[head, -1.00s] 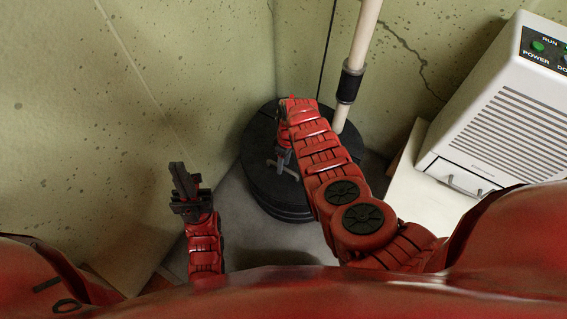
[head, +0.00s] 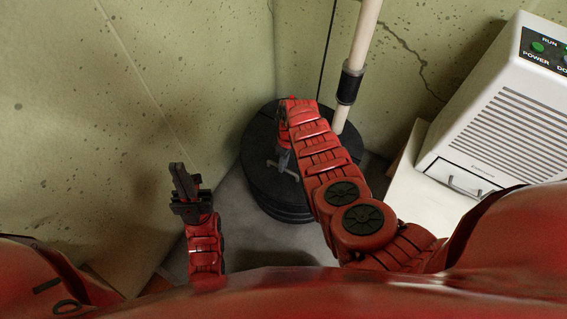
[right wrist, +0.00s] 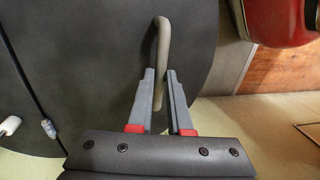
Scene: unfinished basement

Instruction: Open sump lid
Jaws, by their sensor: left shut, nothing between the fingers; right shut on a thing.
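The sump lid (head: 262,184) is a round black disc on the dark sump basin (head: 285,211) in the corner; I cannot tell whether it is raised at all. Its pale bar handle (head: 274,165) stands out from the lid, and in the right wrist view the handle (right wrist: 161,35) passes between my fingers. My right gripper (head: 285,163) is shut on this handle, partly hidden by my red arm; its grey fingers (right wrist: 164,90) show closely in the wrist view. My left gripper (head: 180,172) is shut and empty, left of the basin and apart from it.
A white pipe (head: 362,40) with a black coupling (head: 349,84) rises at the lid's back right. A white dehumidifier (head: 500,110) stands at the right. Stained walls (head: 200,60) close the corner behind the basin. Bare floor (head: 240,235) lies between my left gripper and the basin.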

